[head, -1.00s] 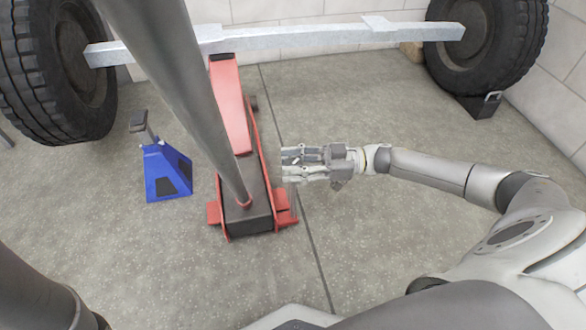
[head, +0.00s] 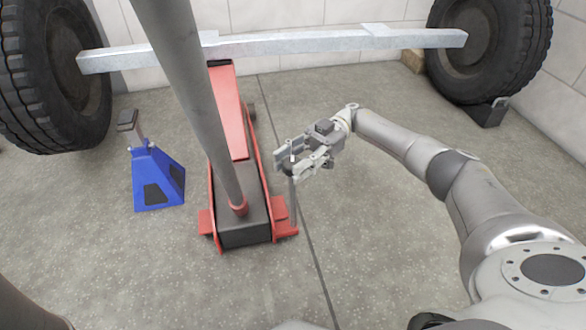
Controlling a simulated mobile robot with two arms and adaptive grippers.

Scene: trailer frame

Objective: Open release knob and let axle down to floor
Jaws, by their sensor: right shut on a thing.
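The grey metal axle (head: 290,46) spans the back between two black wheels (head: 45,75). The red floor jack (head: 228,105) reaches under the axle left of its middle; the contact is hard to see. The jack's long grey handle (head: 190,80) rises from a socket on its dark rear part. The release knob tops a thin upright rod (head: 293,205) at the jack's right rear; the fingers mostly hide the knob. My right gripper (head: 287,160) is shut around the rod's top, on the knob. My left gripper is out of view.
A blue axle stand (head: 156,178) is on the floor left of the jack, apart from the axle. A dark chock (head: 488,112) sits at the right wheel (head: 487,48). A wooden block (head: 413,61) lies by the back wall.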

